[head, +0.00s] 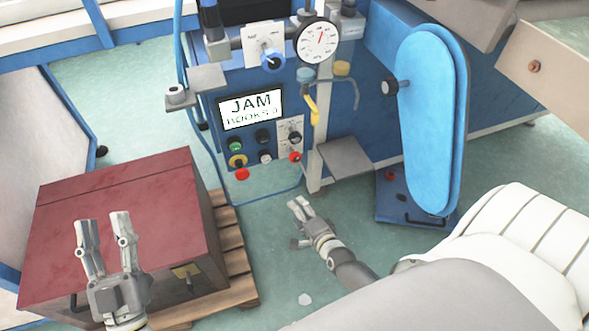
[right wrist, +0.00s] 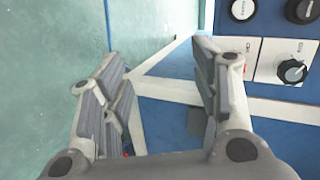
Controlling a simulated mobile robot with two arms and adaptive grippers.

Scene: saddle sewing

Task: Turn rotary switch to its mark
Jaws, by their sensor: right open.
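A black rotary switch (head: 294,137) sits on a pale plate at the right of the blue machine's button panel. In the right wrist view a black rotary knob (right wrist: 291,71) shows on a white plate at the upper right; I cannot make out its mark for certain. My right gripper (head: 298,203) is open and empty, below and in front of the panel, apart from the switch. Its spread fingers (right wrist: 160,65) fill the middle of the right wrist view. My left gripper (head: 103,218) is open and empty in front of the dark red box, far from the panel.
The dark red box (head: 120,220) stands on a wooden pallet (head: 232,250) at left. Red (head: 295,157) and green (head: 236,146) buttons sit near the switch. A grey shelf (head: 345,157) juts out right of the panel. A blue padded arm (head: 432,120) stands further right.

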